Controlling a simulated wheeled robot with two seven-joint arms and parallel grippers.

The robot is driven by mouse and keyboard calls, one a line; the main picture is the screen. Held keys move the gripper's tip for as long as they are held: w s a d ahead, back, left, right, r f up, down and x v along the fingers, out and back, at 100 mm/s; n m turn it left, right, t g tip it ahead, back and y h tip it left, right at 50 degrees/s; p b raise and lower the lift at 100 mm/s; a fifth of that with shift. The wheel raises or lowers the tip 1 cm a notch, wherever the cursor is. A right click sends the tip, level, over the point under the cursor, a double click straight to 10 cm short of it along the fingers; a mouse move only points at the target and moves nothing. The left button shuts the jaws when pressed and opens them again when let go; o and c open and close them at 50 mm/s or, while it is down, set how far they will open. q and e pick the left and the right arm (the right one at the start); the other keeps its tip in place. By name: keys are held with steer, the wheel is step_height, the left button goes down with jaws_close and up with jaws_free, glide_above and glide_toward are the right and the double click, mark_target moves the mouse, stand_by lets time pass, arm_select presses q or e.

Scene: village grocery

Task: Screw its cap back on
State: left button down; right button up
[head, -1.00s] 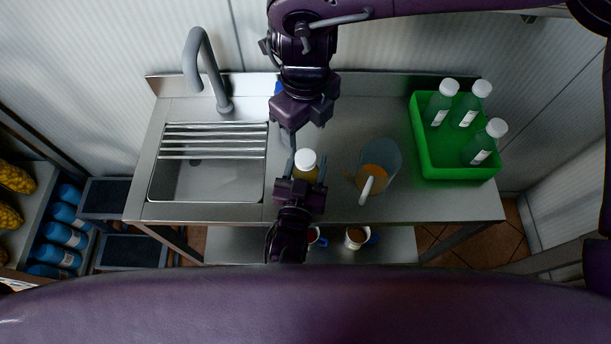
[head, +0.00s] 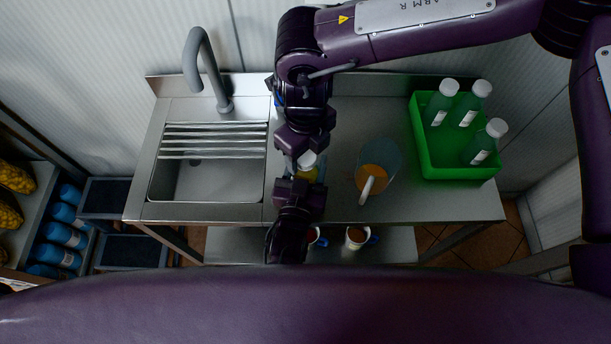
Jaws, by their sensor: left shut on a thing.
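A bottle with yellowish contents (head: 308,176) stands upright at the counter's front middle, with a white top (head: 307,159). I cannot tell whether this white part is the cap or the bare neck. My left gripper (head: 305,174), coming from the front, is shut around the bottle's body and hides much of it. My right gripper (head: 300,155) points down from above, right at the white top and partly covering it. Its fingertips are mostly hidden, so I cannot tell whether it is open or holds a cap.
A sink (head: 205,182) with a rack and grey tap (head: 205,70) is on the left. A clear jug (head: 385,155) with orange contents and a white handle-like stick stands right of the bottle. A green crate (head: 455,171) holds three white-capped bottles. Mugs (head: 356,237) stand on the shelf below.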

steer(key=c, duration=1)
steer(key=m, duration=0.8)
steer(key=o, duration=1.1)
steer(key=shift+r, duration=2.3)
steer(key=shift+c, duration=0.4)
